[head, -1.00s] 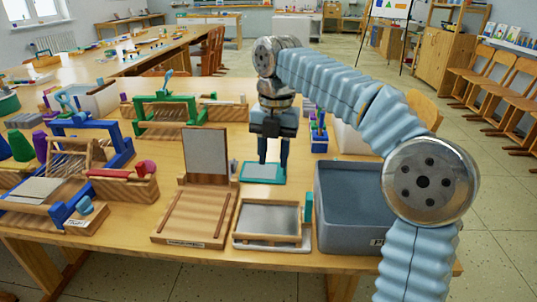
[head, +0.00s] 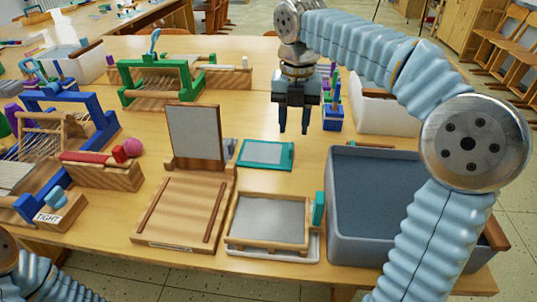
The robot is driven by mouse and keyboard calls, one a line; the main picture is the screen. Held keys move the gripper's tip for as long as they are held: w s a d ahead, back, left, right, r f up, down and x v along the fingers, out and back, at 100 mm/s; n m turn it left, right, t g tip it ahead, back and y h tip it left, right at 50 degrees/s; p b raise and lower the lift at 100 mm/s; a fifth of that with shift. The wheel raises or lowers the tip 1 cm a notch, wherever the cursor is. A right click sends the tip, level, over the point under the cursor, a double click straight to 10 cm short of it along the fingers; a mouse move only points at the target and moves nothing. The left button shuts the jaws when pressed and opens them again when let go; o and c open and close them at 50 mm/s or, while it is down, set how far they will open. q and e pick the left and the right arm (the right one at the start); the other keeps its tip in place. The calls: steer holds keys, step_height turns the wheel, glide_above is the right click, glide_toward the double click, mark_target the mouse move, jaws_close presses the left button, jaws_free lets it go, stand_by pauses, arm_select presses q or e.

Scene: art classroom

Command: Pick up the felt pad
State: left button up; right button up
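Which thing is the felt pad is not certain. A flat teal-edged piece with a pale grey middle (head: 266,154) lies on the table behind the wooden tray. A grey sheet (head: 268,220) lies in that tray, and another grey panel (head: 194,133) stands upright at the back of a wooden board. My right gripper (head: 294,130) points down, fingers apart and empty, to the right of and behind the teal-edged piece in the picture. Part of my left arm shows at the lower left; its gripper is out of view.
A deep grey tub (head: 338,240) stands at the right, near my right arm. A blue holder (head: 333,121) with tools and a white bin (head: 385,110) stand behind it. A green loom (head: 155,85) and blue-framed looms fill the left.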

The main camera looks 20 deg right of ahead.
mark_target(291, 147)
step_height(291, 147, down, 6)
steer(key=shift+a+f+b, duration=0.1)
steer(key=shift+f+b, duration=0.1)
steer(key=shift+b, duration=0.1)
jaws_close()
